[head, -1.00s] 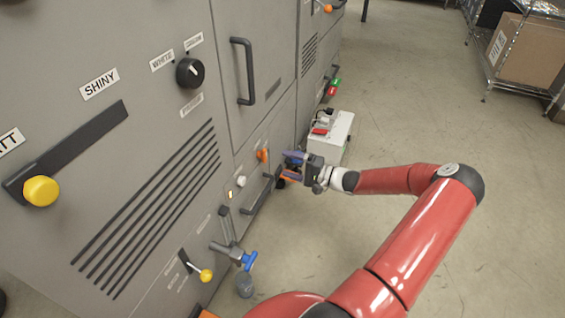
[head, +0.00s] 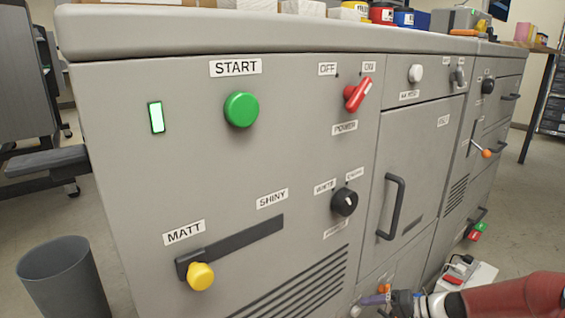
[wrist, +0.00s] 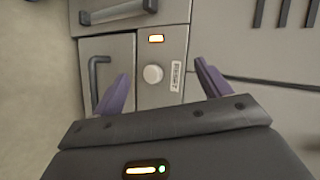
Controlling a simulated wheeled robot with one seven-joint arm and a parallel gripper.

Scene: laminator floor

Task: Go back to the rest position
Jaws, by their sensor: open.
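My gripper (head: 388,299) shows at the bottom right of the head view, low in front of the grey machine (head: 110,130), with part of my red arm behind it. In the wrist view my gripper (wrist: 162,82) is open, its two purple fingers apart and nothing held between them. A round white knob (wrist: 153,74) on the machine front lies beyond the fingertips, seen through the gap. I see no contact between fingers and knob.
A lit orange indicator (wrist: 156,38) sits by the white knob, and a small door with a dark handle (wrist: 97,80) is beside it. A white box (head: 474,277) stands on the floor by the machine. A dark bin (head: 65,280) stands at left.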

